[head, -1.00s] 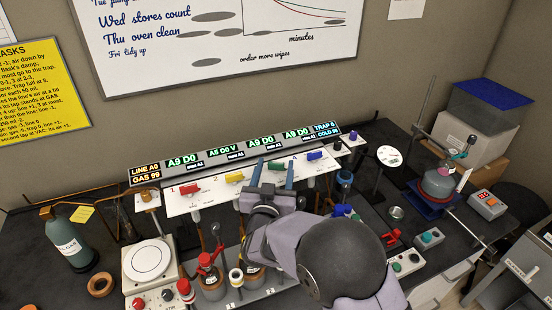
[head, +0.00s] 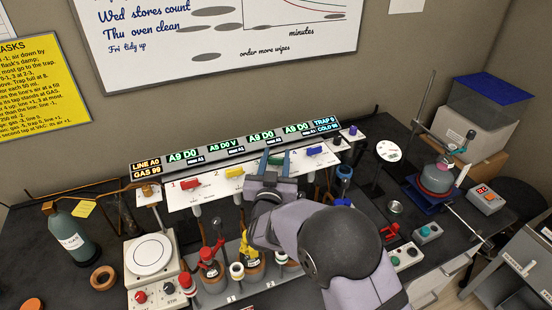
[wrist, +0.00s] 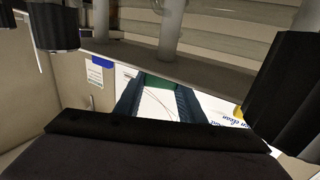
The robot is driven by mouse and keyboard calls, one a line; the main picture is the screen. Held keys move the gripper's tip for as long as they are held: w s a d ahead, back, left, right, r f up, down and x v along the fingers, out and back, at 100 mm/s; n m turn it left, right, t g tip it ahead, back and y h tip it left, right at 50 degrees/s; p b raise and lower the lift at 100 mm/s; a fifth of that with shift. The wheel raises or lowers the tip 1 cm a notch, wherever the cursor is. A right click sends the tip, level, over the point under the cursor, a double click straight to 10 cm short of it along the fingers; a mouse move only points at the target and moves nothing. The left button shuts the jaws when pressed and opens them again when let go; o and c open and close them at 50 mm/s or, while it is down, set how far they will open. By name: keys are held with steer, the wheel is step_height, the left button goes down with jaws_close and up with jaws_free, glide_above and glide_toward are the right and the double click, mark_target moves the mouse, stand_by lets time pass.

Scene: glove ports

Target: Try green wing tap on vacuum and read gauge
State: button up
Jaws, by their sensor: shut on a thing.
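The green wing tap (head: 276,161) is on the white manifold panel (head: 210,191), between the yellow and blue taps. My gripper (head: 275,163) is shut on it, one teal finger on each side. In the wrist view, green shows between my two dark fingers (wrist: 157,92). The tap's exact angle is mostly hidden by my fingers and wrist. Above the panel, a row of lit readouts shows LINE A0 and GAS 99 (head: 147,171), A9 D0 (head: 183,156), A5 D0 V (head: 224,146), and A9 D0 twice more. A round white dial (head: 387,151) stands to the right; its reading is too small to tell.
Red (head: 191,184), yellow (head: 234,173) and blue (head: 314,150) taps flank my gripper closely. Clamped flasks (head: 211,268) stand below, beside a white hotplate (head: 149,257). A gas bottle (head: 76,240) is at left. A stand with a flask (head: 437,178) is at right.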

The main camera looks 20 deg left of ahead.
mark_target(276, 160)
steer(key=shift+n+y+b, duration=0.4)
steer(key=shift+y+b, duration=0.2)
steer(key=shift+b, duration=0.05)
steer(key=shift+n+g+y, duration=0.3)
steer(key=shift+g+y, duration=0.1)
steer(key=o, duration=1)
steer(key=shift+o, duration=0.2)
steer(key=shift+s+d+b, duration=0.15)
steer(key=shift+s+b, duration=0.25)
steer(key=shift+b, duration=0.05)
steer(key=b+v, duration=0.2)
steer(key=v, duration=0.3)
steer(key=shift+s+d+b, duration=0.3)
steer(key=shift+s+b, duration=0.1)
steer(key=shift+s, duration=0.3)
